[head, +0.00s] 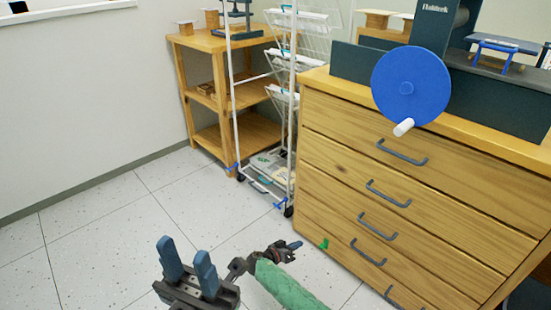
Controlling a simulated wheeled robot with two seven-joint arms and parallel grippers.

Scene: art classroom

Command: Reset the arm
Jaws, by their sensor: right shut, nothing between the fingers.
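My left gripper (184,248) is at the bottom of the head view, left of centre. Its two blue fingers point up and stand apart with nothing between them, so it is open and empty. My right gripper (293,246) is to its right, low over the floor and in front of the wooden drawer cabinet (385,180). Its blue fingers are close together and hold nothing. Both grippers appear apart from the furniture.
A white wire drying rack (235,110) on casters stands between the cabinet and a wooden shelf table (215,42). A blue crank wheel (408,88) with a white handle overhangs the cabinet's front. The speckled floor (100,235) at the left is clear.

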